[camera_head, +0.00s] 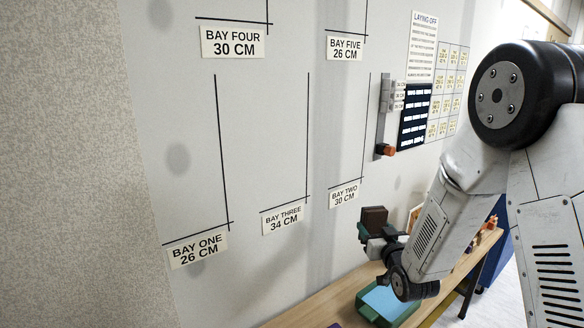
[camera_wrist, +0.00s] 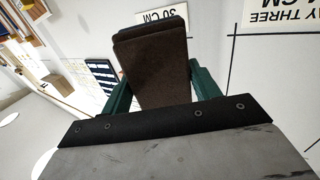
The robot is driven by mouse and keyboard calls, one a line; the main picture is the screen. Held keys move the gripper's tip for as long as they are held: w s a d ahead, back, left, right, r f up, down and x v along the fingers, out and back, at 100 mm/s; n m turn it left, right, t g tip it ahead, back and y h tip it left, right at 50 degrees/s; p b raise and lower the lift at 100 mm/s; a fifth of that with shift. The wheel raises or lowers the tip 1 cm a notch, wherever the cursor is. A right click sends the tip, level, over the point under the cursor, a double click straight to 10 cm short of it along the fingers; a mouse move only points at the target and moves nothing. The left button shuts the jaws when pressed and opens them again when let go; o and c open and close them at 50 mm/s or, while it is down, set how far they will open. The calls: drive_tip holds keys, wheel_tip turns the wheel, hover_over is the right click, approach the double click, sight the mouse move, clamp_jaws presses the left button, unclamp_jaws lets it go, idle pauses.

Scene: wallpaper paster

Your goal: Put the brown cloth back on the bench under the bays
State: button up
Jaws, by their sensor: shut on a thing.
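The brown cloth (camera_head: 374,217) is a dark brown block-like bundle held up in front of the wall, right of the Bay Two label. My gripper (camera_head: 366,235) is shut on it, above the bench. In the wrist view the brown cloth (camera_wrist: 155,72) fills the space between the green fingers of my gripper (camera_wrist: 156,85). The bench (camera_head: 312,308) is a wooden top running along the wall below the bays. Most of its near part lies outside the head view.
A green tray with a light blue inside (camera_head: 388,303) sits on the bench below my gripper. Small items (camera_head: 486,232) stand farther along the bench. A bare strip of bench shows left of the tray. The wall carries bay labels (camera_head: 198,248) and a dark chart (camera_head: 413,116).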

drive_tip(key=s+d+f+m+h, duration=0.1)
drive_tip(key=s+f, duration=0.4)
drive_tip(key=f, duration=0.6)
drive_tip(key=shift+s+d+m+h, duration=0.2)
drive_tip(key=shift+d+m+h, duration=0.1)
drive_tip(key=shift+d+h, duration=0.65)
drive_tip(key=shift+d+f, duration=0.1)
drive_tip(key=shift+d, duration=0.05)
